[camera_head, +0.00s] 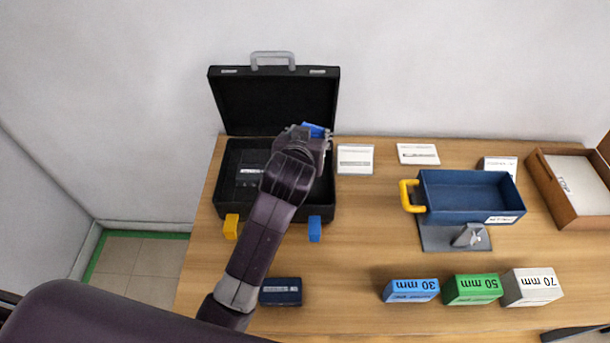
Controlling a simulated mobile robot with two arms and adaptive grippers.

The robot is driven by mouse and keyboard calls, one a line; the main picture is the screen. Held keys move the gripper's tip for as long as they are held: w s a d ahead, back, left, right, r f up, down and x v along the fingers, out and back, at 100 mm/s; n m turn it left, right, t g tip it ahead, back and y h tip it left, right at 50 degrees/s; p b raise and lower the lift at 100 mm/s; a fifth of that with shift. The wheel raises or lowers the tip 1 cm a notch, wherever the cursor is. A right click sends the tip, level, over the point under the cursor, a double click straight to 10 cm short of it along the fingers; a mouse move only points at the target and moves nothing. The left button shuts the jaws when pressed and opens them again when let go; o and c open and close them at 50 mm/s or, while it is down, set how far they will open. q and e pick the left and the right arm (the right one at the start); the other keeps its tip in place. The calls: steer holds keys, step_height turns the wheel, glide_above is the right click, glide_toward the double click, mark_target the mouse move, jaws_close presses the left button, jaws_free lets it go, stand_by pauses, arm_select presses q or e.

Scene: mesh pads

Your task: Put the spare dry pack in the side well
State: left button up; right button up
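An open black case (225,205) stands at the left of the table with its lid raised against the wall. A dark block with a pale label (250,172) lies in its left part. My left gripper (314,134) is over the case's back right part, and my arm hides much of the right interior, where a side well may be. A bright blue piece (313,130) shows at the fingers; whether they grip it is unclear. A dark navy pack with a label (281,291) lies on the table in front of the case. Which one is the spare dry pack is unclear. My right gripper is not in view.
Yellow (231,226) and blue (314,228) blocks are at the case's front. A blue tray with a yellow handle (470,195) is on a grey stand. Blue, green and white blocks (472,290) line the front right. A brown box (560,200) stands far right.

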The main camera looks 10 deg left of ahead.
arm_select(q)
step_height(320, 180, down, 13)
steer(key=shift+s+r+p, duration=0.1)
steer(key=shift+s+p, duration=0.05)
steer(key=shift+p, duration=0.25)
steer(key=shift+d+f, duration=0.1)
steer(key=shift+f, duration=0.6)
step_height(320, 180, down, 4)
steer(key=shift+r, duration=0.15)
steer(key=o, duration=0.9)
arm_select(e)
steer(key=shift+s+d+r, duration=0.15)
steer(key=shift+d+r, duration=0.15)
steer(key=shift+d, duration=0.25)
